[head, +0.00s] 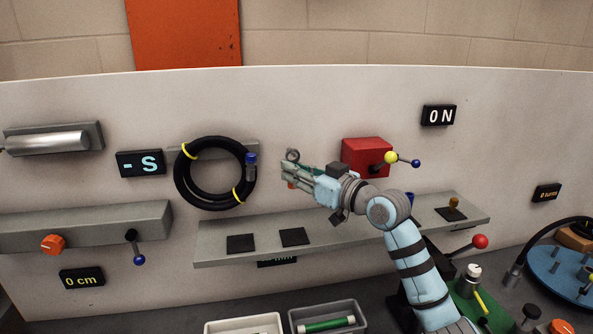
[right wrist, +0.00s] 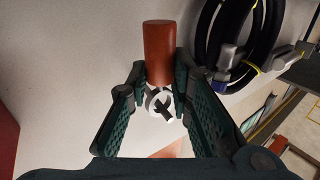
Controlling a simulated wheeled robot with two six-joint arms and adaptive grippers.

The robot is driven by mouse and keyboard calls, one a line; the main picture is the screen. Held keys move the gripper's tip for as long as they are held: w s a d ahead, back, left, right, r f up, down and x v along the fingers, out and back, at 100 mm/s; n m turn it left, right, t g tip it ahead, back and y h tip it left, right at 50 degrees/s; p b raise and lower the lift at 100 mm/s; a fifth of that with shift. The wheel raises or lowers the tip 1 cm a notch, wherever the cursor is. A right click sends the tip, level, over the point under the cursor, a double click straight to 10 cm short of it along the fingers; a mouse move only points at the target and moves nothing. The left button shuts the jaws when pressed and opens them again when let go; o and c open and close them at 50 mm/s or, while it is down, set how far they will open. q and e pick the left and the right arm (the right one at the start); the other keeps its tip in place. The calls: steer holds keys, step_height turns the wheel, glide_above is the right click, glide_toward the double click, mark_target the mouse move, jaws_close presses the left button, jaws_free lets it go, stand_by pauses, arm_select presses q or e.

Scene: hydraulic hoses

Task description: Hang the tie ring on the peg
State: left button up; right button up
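My right gripper (head: 288,174) is in front of the white panel, just right of the black hose coil. The tie ring (head: 292,155) is a small grey loop that stands above the fingertips, and a bit of orange shows below them. In the right wrist view, the fingers (right wrist: 160,72) close on both sides of a reddish-brown cylinder. The small pale ring (right wrist: 151,100) sits at the cylinder's end, between the fingers. I cannot clearly make out the peg; a grey wall bracket (head: 253,148) shows behind the coil. My left gripper is not in view.
The hose coil (head: 181,185) with yellow ties hangs close left of my gripper. A red box (head: 360,152) with a lever is behind my right arm. A grey shelf (head: 340,240) with dark pads runs below. Two trays (head: 245,322) stand at the bottom.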

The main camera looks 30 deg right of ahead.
steer(key=o, duration=0.5)
steer(key=shift+o, duration=0.2)
